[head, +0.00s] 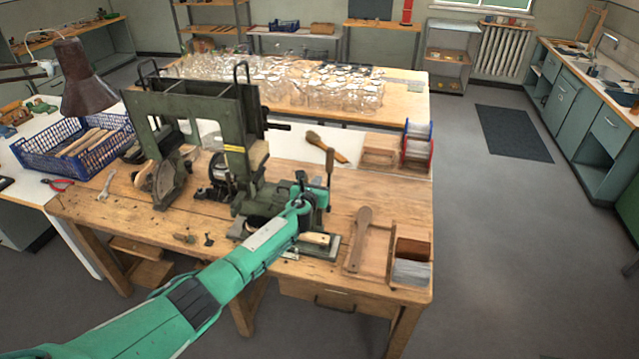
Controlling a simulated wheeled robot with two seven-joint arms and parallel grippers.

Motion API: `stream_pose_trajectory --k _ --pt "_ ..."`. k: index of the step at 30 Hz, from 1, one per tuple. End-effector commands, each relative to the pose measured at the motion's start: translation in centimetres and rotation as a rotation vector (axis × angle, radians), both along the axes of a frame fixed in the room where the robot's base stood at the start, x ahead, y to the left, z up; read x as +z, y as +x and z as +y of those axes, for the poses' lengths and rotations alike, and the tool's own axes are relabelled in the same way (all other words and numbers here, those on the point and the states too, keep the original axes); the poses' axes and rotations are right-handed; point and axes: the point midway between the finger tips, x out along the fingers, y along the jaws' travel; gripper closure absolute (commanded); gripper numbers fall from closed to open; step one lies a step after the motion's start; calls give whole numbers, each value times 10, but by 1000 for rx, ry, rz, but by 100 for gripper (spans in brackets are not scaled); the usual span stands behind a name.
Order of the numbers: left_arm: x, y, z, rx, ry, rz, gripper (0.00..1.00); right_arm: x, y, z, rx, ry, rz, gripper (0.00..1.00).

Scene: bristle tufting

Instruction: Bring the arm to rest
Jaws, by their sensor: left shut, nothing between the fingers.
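My left arm (238,276), teal with dark bands, reaches in from the lower left over the front of the wooden workbench (345,195). Its left gripper (303,184) is at the right side of the green tufting machine (235,150), close to the machine's upright lever (330,160). The gripper is shut and holds nothing; its fingertips are small and partly lost against the machine. I cannot tell whether it touches the machine. My right gripper is not in view.
A wooden brush blank (360,235) lies right of the machine, beside a wooden box (411,262). A blue crate (75,150) and a lamp (88,85) stand at left.

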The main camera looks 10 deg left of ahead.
Motion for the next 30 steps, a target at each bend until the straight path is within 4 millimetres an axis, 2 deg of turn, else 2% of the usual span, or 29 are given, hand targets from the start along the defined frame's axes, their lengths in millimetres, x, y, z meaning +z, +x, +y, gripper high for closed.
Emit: stream_pose_trajectory --k 11,14,16,20,23,30 --pt "-2 -1 -1 2 -5 2 100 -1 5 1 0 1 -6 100" --pt "-9 -11 -4 23 -65 10 100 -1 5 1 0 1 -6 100" --pt "-18 -25 -8 60 -163 21 100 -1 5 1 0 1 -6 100" --pt "-41 -69 -16 182 -449 59 100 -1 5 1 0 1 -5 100" --pt "-57 -111 -16 305 -701 96 100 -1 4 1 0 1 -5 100" --pt "-89 -221 -5 649 -1250 182 100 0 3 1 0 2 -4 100"
